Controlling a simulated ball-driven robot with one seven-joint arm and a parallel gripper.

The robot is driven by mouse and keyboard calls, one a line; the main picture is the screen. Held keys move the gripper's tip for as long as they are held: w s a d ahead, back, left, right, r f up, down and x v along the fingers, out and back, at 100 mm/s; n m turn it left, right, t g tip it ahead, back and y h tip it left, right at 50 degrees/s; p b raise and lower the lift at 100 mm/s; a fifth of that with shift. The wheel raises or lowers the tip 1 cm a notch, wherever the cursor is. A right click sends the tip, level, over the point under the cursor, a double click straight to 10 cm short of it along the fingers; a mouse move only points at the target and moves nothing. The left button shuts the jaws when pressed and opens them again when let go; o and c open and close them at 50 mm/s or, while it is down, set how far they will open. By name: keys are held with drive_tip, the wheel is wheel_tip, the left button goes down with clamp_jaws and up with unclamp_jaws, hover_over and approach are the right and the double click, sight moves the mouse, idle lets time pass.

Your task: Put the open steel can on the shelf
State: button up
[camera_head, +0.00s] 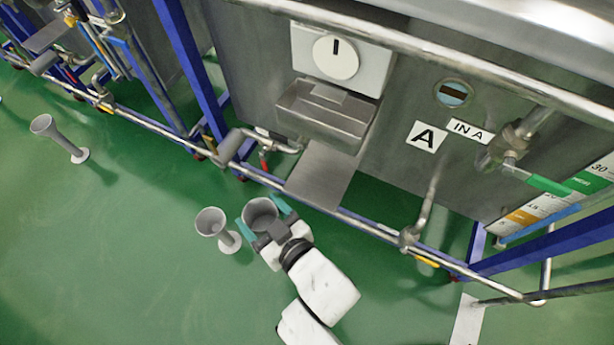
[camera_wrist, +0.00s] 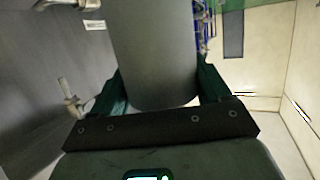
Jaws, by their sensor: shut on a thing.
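The open steel can (camera_head: 262,213) is a grey cylinder with its open top facing up in the head view. My gripper (camera_head: 264,217) is shut on it, with a teal finger on each side. In the wrist view the can (camera_wrist: 155,50) fills the middle between the fingers (camera_wrist: 158,92), and its inside is hidden. A flat grey plate (camera_head: 322,175), which looks like the shelf, juts out below a steel box on the tank. The held can is below and left of the plate in the picture, apart from it. The plate's top is bare.
A grey pedestal (camera_head: 228,241) with a flared top stands just left of the can. Another pedestal (camera_head: 62,138) stands farther left. A steel rail (camera_head: 375,228) runs along the tank front, near the plate. The green floor (camera_head: 110,250) at left is mostly clear.

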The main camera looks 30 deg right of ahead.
drive_tip(key=w+d, duration=0.3)
drive_tip(key=d, duration=0.2)
drive_tip(key=w+d+b, duration=0.1)
drive_tip(key=w+d, duration=0.3)
drive_tip(key=w+d+b, duration=0.1)
drive_tip(key=w+d, duration=0.3)
drive_tip(key=d, duration=0.1)
drive_tip(key=shift+d, duration=0.35)
drive_tip(key=shift+w+d+f+b, duration=0.15)
drive_tip(key=shift+f+b, duration=0.35)
drive_tip(key=shift+f, duration=0.65)
drive_tip(key=shift+w+d+f+b, duration=0.15)
drive_tip(key=shift+f+b, duration=0.3)
drive_tip(key=shift+f, duration=0.75)
drive_tip(key=shift+d+f+b, duration=0.2)
drive_tip(key=shift+f+b, duration=0.3)
drive_tip(key=shift+f, duration=0.65)
drive_tip(key=shift+r, duration=0.1)
drive_tip(key=o, duration=1.2)
